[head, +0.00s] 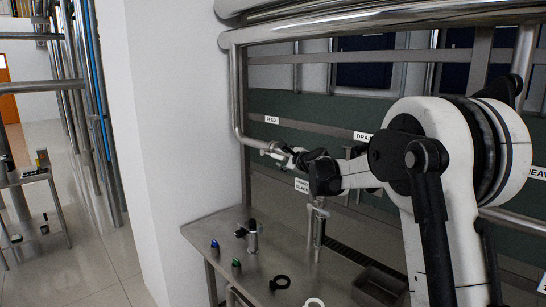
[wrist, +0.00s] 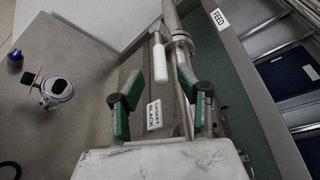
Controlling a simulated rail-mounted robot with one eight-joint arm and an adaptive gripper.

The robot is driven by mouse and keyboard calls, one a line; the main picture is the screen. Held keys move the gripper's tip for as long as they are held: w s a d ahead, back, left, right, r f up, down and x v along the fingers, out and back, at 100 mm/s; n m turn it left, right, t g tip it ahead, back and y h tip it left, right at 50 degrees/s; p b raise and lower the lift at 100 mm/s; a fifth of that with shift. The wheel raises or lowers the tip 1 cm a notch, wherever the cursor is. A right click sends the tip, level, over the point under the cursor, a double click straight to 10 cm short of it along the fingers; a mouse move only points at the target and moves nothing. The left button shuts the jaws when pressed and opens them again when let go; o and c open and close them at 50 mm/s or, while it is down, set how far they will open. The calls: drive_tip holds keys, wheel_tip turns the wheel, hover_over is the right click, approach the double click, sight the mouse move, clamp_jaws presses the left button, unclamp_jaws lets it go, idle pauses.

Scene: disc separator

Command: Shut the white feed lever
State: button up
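The white feed lever (wrist: 160,60) shows in the wrist view as a pale handle beside the metal feed pipe and its valve (wrist: 181,38). It lies just beyond my fingertips, apart from them. My gripper (wrist: 160,84) is open and empty, with green finger pads on either side of the gap. In the head view my gripper (head: 284,155) is near the pipe end below the FEED label (head: 271,119). The lever cannot be made out clearly there. The FEED label also shows in the wrist view (wrist: 219,18).
The metal table (head: 213,232) holds a small metal fitting (head: 251,236), a blue knob (head: 214,243), a green knob (head: 236,263) and a black ring (head: 280,282). A white wall (head: 180,100) stands to the left, and pipes run above.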

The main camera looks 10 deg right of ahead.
sight(274, 156)
drive_tip(key=p+x, duration=0.1)
drive_tip(key=x, duration=0.8)
drive_tip(key=shift+w+a+f, duration=0.15)
drive_tip(key=shift+w+a, duration=0.05)
drive_tip(key=shift+w, duration=0.1)
drive_tip(key=shift+c, duration=0.4)
